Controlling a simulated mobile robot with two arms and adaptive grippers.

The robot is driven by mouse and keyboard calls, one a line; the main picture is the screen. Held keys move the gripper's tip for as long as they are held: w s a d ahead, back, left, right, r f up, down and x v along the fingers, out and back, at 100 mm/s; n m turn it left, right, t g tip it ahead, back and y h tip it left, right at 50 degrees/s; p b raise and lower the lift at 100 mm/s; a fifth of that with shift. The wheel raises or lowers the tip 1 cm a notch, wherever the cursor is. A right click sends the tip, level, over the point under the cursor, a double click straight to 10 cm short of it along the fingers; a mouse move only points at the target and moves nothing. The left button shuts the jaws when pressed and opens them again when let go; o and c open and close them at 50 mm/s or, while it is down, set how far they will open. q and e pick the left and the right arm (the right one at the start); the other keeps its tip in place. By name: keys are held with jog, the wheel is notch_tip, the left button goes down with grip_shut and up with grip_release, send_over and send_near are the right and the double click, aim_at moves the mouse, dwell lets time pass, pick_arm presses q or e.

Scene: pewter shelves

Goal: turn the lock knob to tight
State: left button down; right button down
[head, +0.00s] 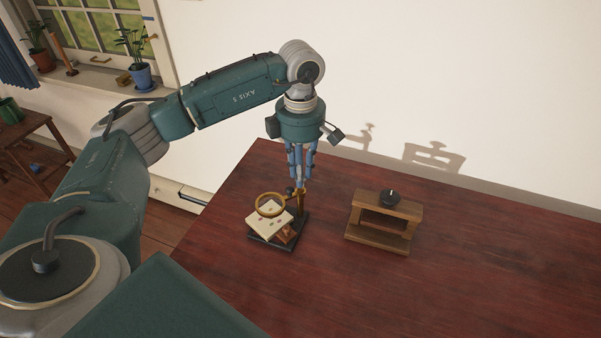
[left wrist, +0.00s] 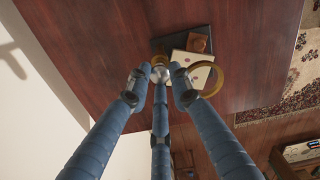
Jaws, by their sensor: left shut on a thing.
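A small stand with a brass ring (head: 270,205) and a brass post (head: 301,203) stands on a dark base (head: 297,222) on the table. The ring also shows in the left wrist view (left wrist: 216,75). My left gripper (head: 298,184) points down from above with its blue fingers closed around the post's top. In the left wrist view a small silvery knob (left wrist: 161,73) sits between its fingertips, and I take it as the lock knob. The fingers partly hide it, and its turn cannot be read. My right gripper is not in view.
A pale spotted card (head: 266,222) lies tilted under the ring. A wooden stand (head: 384,208) with a black round piece (head: 390,198) on top is to the right. The red-brown table (head: 480,265) is clear further right. A wall rises behind.

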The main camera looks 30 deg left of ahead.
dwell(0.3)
pick_arm(q)
jog(key=c, duration=1.5)
grip_release()
jog(key=shift+c, duration=0.2)
jog(key=shift+r, duration=0.1)
notch_tip(320, 180, up, 12)
